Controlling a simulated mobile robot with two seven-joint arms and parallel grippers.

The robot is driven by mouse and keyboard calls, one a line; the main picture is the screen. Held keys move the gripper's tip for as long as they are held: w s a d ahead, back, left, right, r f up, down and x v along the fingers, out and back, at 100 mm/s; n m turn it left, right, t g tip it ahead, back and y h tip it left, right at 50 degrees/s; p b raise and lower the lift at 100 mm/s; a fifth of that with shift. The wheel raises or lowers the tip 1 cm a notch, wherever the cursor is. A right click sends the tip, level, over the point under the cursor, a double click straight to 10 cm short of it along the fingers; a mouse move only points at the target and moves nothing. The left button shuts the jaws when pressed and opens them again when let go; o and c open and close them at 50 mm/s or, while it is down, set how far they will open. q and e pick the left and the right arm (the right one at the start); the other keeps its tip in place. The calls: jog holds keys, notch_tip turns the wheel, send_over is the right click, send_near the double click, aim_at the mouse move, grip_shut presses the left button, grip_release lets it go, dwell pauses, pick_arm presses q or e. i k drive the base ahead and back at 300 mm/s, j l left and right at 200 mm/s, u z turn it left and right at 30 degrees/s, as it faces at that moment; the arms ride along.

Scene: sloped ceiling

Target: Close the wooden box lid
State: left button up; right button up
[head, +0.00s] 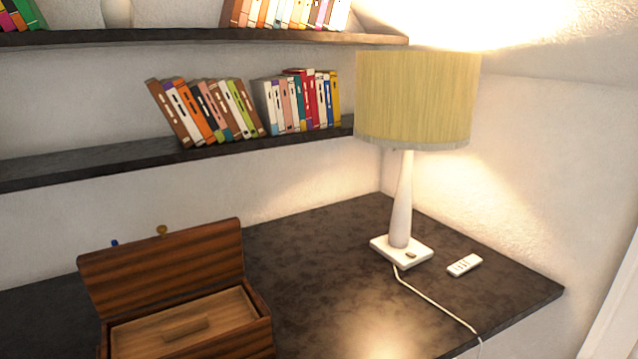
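A dark striped wooden box (232,343) stands on the dark desk at the lower left of the head view. Its lid (165,268) stands raised at the back of the box, so the box is open. Inside shows a lighter wooden panel with a small raised block (186,328) on it. The front of the box is cut off by the bottom edge of the picture. Neither of my grippers is in view.
A lamp (400,205) with a yellow shade stands right of the box, its white cord (437,312) running forward. A white remote (464,265) lies beside it. Shelves (110,160) with books hang above. The dark desk (310,270) is clear between box and lamp.

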aim_at(118, 279)
jog(key=i+l, duration=0.1)
jog(key=l, duration=0.25)
jog(key=i+l+u, duration=0.1)
jog(key=u, duration=0.9)
jog(key=k+l, duration=0.05)
